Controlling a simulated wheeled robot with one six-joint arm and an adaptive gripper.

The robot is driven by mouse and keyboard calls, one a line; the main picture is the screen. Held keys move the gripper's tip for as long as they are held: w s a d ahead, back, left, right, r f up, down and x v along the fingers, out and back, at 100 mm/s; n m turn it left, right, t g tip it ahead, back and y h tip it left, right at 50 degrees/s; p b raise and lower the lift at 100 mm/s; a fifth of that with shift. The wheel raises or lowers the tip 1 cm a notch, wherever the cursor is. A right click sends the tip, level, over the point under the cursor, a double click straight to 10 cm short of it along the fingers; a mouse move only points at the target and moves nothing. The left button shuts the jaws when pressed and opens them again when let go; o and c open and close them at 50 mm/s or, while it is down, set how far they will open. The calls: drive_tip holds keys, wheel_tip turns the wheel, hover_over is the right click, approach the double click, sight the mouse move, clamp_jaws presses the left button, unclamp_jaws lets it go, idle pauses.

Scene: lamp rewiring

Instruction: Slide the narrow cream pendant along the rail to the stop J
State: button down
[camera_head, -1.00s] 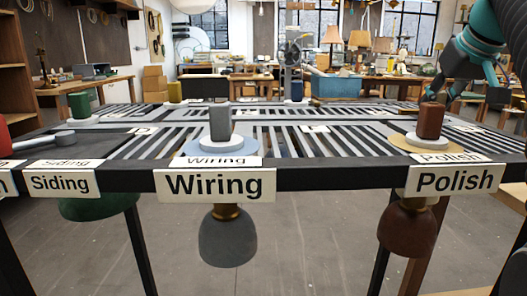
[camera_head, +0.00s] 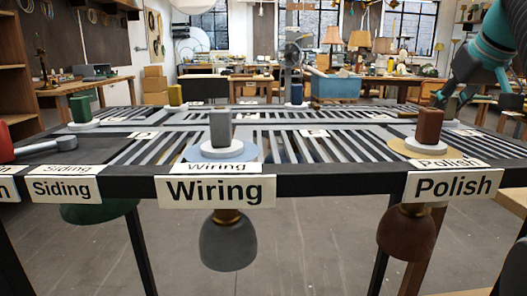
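My gripper (camera_head: 453,101) is at the upper right, pointing down over the far right part of the rail table (camera_head: 330,178). Its fingertips are small and partly lost against the background and behind the brown block, so I cannot tell whether it holds anything. A pale disc (camera_head: 451,123) shows just below it. I cannot make out a narrow cream pendant for certain. Small white letter plates lie on the slats, one at left (camera_head: 143,134) and one at centre (camera_head: 312,133). Their letters are too small to read, so I cannot identify stop J.
A grey block (camera_head: 220,128) stands at Wiring above a grey shade. A brown block (camera_head: 429,126) stands at Polish above a brown shade. Green (camera_head: 81,109), olive (camera_head: 175,95) and blue (camera_head: 297,94) blocks stand further back. A red block (camera_head: 4,140) is at the left edge.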

drive_tip(key=shift+d, duration=0.15)
drive_tip(key=c, duration=0.8)
unclamp_jaws()
drive_tip(key=shift+c, duration=0.2)
drive_tip(key=v, duration=1.2)
